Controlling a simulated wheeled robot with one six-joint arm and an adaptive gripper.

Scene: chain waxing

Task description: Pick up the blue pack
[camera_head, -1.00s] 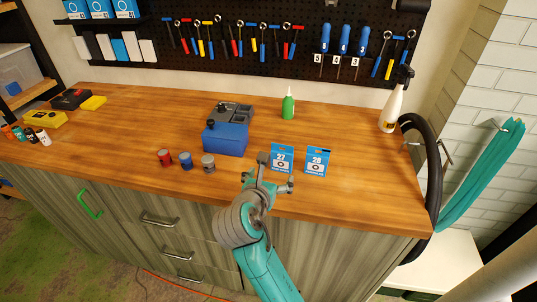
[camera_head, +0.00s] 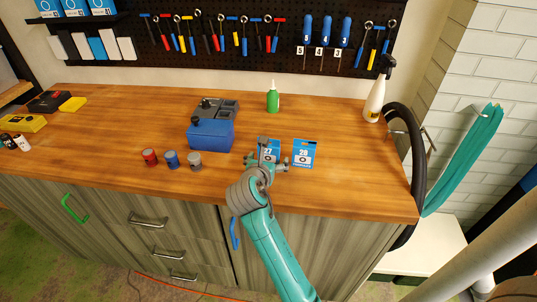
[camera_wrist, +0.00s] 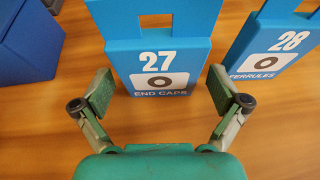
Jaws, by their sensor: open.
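A blue pack marked 27 END CAPS (camera_wrist: 157,66) stands upright on the wooden worktop, directly in front of my gripper. In the head view the same pack (camera_head: 270,148) is partly hidden behind my gripper (camera_head: 266,163). In the wrist view my gripper (camera_wrist: 163,92) is open, with one finger at each side of the pack's lower front. Nothing is held. A second blue pack marked 28 FERRULES (camera_wrist: 275,47) stands just to the right; it also shows in the head view (camera_head: 304,154).
A blue box with a grey top (camera_head: 211,137) stands left of the packs. Red, blue and grey small cans (camera_head: 172,159) stand in front of it. A green bottle (camera_head: 273,98) is behind. A white spray bottle (camera_head: 375,102) stands at the right back. Worktop right of the packs is clear.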

